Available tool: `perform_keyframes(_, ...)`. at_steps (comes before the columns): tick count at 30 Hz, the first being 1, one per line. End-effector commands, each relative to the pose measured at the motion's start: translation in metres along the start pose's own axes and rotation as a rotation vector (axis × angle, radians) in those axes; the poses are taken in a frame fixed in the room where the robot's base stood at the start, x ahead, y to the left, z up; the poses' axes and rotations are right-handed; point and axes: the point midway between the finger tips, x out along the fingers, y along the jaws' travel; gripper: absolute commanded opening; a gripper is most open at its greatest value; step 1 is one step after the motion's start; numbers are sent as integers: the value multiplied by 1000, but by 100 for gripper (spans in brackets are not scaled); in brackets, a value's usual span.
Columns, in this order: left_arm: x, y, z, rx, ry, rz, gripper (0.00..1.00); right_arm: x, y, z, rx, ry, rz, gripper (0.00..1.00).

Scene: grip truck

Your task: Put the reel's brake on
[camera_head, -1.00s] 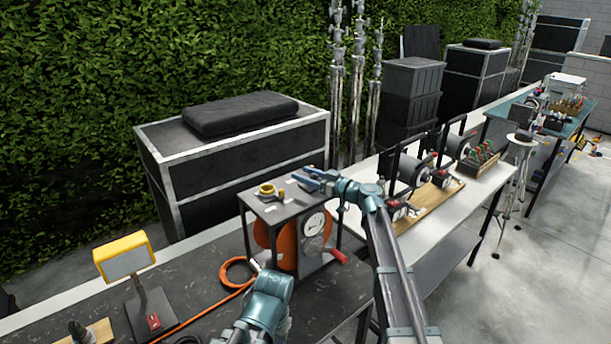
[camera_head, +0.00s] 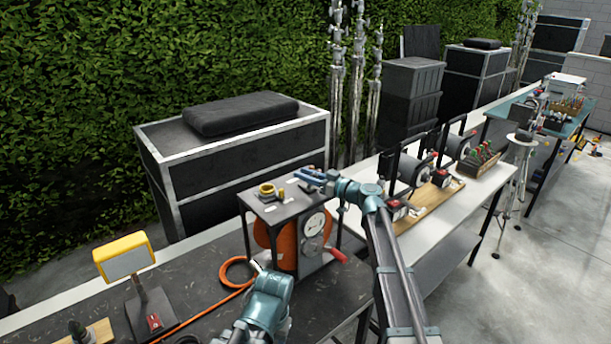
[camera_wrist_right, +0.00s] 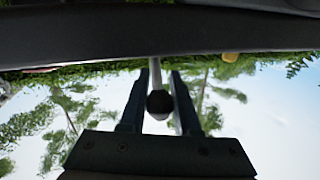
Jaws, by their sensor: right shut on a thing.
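The orange cable reel (camera_head: 262,236) sits in a dark stand (camera_head: 285,207) with a flat top, on the black table. A pale round plate with a dial and a red handle (camera_head: 338,254) are on its right side. My right gripper (camera_head: 306,177) is at the right edge of the stand's top.
A yellow roll (camera_head: 267,190) and small items lie on the stand's top. An orange cable (camera_head: 238,266) loops on the table left of the reel. A yellow work lamp (camera_head: 124,256) stands at the left. Other reels (camera_head: 411,169) stand on the white table at right.

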Motion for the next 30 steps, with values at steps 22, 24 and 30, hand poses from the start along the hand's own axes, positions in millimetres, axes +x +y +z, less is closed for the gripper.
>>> perform_keyframes(22, 0, 0, 0, 0, 0, 0, 51, 0, 0, 0, 0, 0, 0, 0)
perform_keyframes(24, 0, 0, 0, 0, 0, 0, 51, 0, 0, 0, 0, 0, 0, 0)
perform_keyframes(30, -6, 0, 0, 0, 0, 0, 51, 1, 0, -2, 3, -14, 1, 0)
